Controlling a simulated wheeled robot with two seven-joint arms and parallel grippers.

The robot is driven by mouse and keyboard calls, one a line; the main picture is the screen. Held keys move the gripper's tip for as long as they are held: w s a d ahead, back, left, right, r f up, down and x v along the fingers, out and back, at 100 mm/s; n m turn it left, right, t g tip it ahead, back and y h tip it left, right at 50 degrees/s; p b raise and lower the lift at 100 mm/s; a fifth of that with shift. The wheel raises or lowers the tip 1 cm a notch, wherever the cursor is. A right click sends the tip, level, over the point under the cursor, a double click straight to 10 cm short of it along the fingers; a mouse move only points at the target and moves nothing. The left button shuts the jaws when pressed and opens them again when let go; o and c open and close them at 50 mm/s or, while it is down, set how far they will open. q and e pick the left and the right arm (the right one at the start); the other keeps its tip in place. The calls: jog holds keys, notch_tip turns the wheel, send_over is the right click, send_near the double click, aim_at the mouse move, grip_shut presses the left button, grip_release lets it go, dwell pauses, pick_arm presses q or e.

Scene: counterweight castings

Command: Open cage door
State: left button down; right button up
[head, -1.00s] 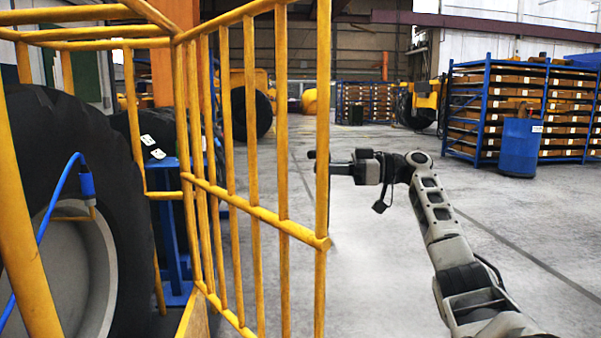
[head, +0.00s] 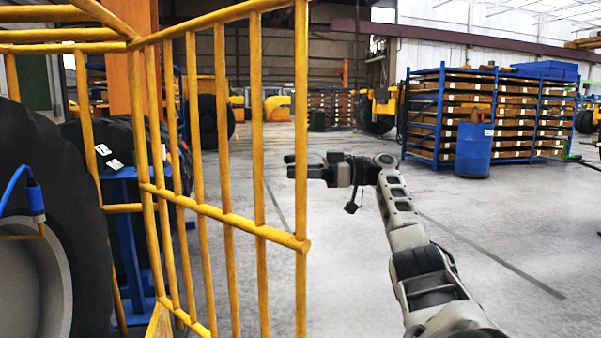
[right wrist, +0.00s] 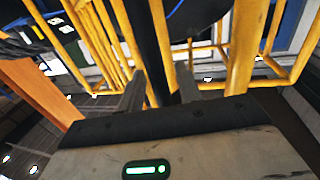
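The yellow barred cage door (head: 228,218) stands angled out from the yellow cage frame (head: 82,110) on the left. Through the open front beside it a big black tyre (head: 65,180) shows. My right gripper (head: 289,165) is at the door's free-edge bar (head: 301,90), at mid height, above the crossbar's end. Its fingertips show just past the left side of that bar. In the right wrist view the two fingers (right wrist: 158,88) are apart, with yellow bars beyond and between them; contact cannot be told. My left gripper is out of view.
A blue hose fitting (head: 35,200) hangs by the tyre's rim. A blue stand (head: 125,235) is inside the cage. A blue rack (head: 440,110) and a blue barrel (head: 473,150) stand at the back right. The grey floor right of the door is clear.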

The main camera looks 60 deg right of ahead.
jog(key=shift+s+d, duration=0.1)
jog(key=v, duration=0.7)
jog(key=shift+s, duration=0.2)
jog(key=shift+d+f, duration=0.1)
